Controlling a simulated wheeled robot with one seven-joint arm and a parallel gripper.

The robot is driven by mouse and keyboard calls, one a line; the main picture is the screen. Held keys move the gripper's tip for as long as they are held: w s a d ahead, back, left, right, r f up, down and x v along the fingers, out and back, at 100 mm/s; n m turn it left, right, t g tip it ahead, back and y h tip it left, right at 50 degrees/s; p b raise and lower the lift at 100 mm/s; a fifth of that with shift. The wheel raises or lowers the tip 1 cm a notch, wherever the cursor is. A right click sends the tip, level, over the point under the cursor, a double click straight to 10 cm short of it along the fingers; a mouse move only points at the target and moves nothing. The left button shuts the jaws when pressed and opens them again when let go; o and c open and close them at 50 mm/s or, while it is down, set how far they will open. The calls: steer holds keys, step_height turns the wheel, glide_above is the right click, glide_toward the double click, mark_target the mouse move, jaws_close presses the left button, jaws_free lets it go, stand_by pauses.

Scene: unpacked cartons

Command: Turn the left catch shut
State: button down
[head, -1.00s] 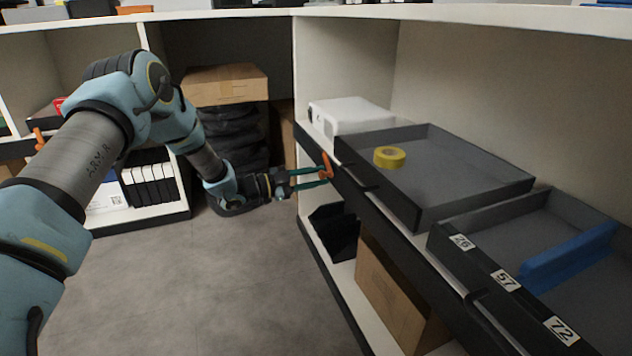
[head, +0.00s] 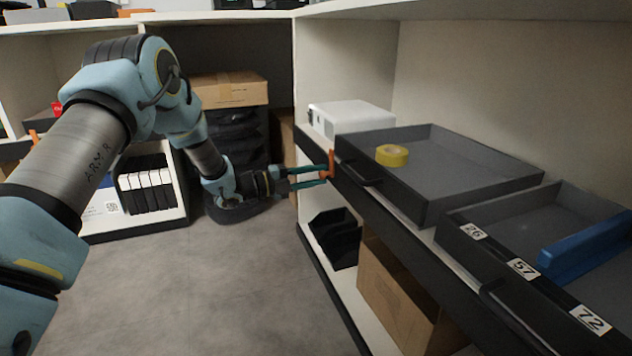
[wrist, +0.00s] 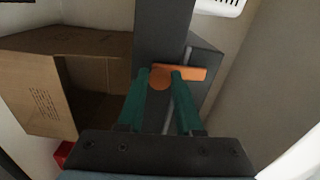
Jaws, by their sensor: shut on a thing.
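The left catch is an orange lever (head: 331,163) on the dark front edge of the shelf, just left of the grey drawer (head: 432,208). It stands upright in the head view. In the wrist view the orange catch (wrist: 188,73) shows a round hub and an arm reaching to the right. My gripper (head: 326,174) has green fingers, and they are at the catch. In the wrist view the fingers (wrist: 161,82) are shut on the catch, one on each side of it. The fingers hide part of the catch.
A yellow tape roll (head: 391,155) lies in the grey drawer. A white box (head: 350,117) stands behind the catch. A second drawer with number labels (head: 522,268) is at the right. A black bin (head: 335,238) and a cardboard box (head: 395,295) sit below. The floor (head: 215,300) is clear.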

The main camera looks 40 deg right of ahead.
steer(key=shift+m+b, duration=0.3)
steer(key=shift+m, duration=0.2)
steer(key=c, duration=0.6)
jaws_free()
steer(key=p+v, duration=0.2)
steer(key=v, duration=0.9)
steer(key=shift+p, duration=0.4)
